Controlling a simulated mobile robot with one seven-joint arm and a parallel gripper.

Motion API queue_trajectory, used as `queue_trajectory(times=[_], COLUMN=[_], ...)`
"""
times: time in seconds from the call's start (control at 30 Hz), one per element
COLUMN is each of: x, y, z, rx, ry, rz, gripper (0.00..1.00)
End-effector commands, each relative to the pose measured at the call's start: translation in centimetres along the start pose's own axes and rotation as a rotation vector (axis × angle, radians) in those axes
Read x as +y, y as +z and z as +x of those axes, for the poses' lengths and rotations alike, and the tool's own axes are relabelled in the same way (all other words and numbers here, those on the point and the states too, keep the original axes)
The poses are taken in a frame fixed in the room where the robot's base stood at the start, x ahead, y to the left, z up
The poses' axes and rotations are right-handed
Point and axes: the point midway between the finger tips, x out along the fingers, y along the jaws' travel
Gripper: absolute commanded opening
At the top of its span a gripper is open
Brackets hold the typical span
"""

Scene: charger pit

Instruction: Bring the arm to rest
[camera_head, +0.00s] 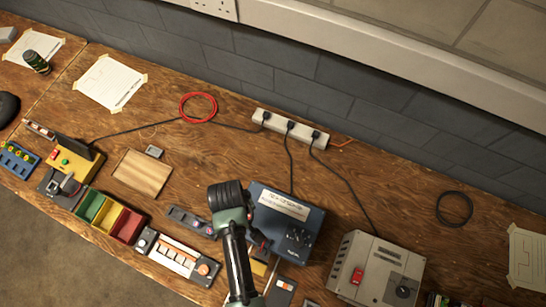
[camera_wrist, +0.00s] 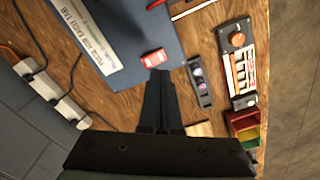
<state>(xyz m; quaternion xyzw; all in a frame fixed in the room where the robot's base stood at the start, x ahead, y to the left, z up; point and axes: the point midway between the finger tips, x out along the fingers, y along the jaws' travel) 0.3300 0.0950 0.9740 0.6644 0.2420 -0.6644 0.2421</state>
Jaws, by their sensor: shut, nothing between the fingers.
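My gripper (camera_wrist: 158,78) shows in the wrist view with its two dark fingers closed together and nothing between them. The fingertips appear over the edge of the blue box (camera_wrist: 105,35), close to a small red part (camera_wrist: 153,58); I cannot tell whether they touch. In the head view my arm reaches up from the bottom edge, and its dark rounded joint is left of the blue box (camera_head: 285,222). The fingers are not clearly visible there.
A power strip (camera_head: 290,127) with several plugs lies near the wall, cables trailing. A grey box (camera_head: 376,272) stands at right. Coloured bins (camera_head: 110,215), a slider panel (camera_head: 177,257) and a yellow box (camera_head: 72,160) line the front edge. A wooden board (camera_head: 142,173) lies behind.

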Motion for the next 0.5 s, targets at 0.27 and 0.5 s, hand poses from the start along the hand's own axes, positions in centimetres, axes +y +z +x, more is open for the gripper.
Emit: queue_trajectory(times=[0.27, 0.5], x=[0.0, 3.5], y=[0.0, -4.5], z=[0.0, -2.4], rx=[0.000, 0.148], ry=[0.000, 0.075], rz=[0.000, 0.047], gripper=[0.00, 0.00])
